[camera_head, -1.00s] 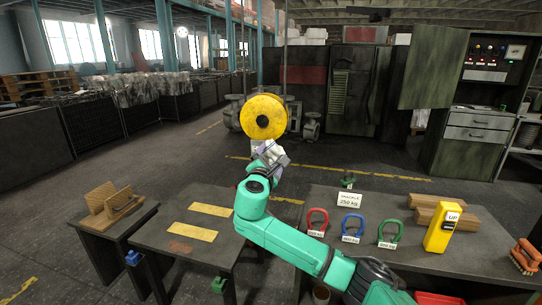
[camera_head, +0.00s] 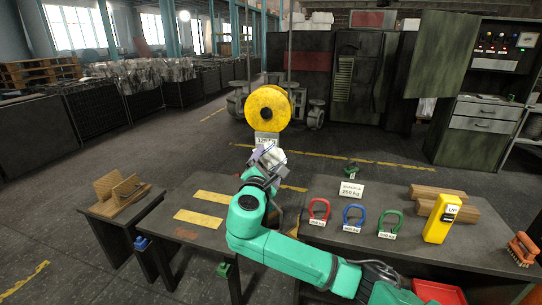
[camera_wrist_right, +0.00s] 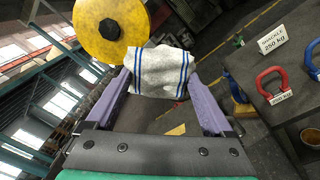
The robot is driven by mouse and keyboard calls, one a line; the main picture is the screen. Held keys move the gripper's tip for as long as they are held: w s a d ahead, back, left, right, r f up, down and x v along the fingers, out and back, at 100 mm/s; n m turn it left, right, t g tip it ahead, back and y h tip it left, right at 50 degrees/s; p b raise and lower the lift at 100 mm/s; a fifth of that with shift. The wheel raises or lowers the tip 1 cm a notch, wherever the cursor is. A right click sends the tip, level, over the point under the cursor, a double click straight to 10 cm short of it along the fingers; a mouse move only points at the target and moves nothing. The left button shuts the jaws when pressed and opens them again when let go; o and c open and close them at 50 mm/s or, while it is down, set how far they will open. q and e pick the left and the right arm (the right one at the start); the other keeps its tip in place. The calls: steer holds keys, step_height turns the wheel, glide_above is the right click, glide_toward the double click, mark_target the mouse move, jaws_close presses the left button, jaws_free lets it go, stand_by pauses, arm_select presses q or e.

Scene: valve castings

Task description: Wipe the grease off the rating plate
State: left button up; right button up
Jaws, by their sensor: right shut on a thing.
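A yellow round block (camera_head: 268,107) hangs ahead of me, and below it a pale rating plate (camera_head: 266,138) with dark lettering faces me. Grease on the plate is too small to make out. My right gripper (camera_head: 266,158) is shut on a white cloth with blue stripes (camera_wrist_right: 160,72). In the head view the cloth (camera_head: 270,155) shows just below the plate; I cannot tell whether they touch. In the right wrist view the cloth spans between the purple fingers, close to the yellow block (camera_wrist_right: 110,28), and the plate is hidden. My left gripper is not in view.
A bench at the right holds red (camera_head: 319,211), blue (camera_head: 353,217) and green (camera_head: 390,223) shackles, a yellow pendant (camera_head: 441,218), wooden blocks and a brush (camera_head: 523,249). A low table (camera_head: 215,230) with yellow strips stands left of my arm.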

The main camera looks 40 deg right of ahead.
mark_target(278, 142)
stand_by(0.4)
steer(key=shift+x, duration=3.5)
steer(key=shift+x, duration=1)
steer(key=shift+w+a, duration=1.35)
steer(key=shift+w, duration=0.15)
steer(key=shift+r, duration=0.1)
steer(key=shift+s+d+p, duration=0.45)
steer(key=shift+s+d, duration=1)
steer(key=shift+s, duration=0.1)
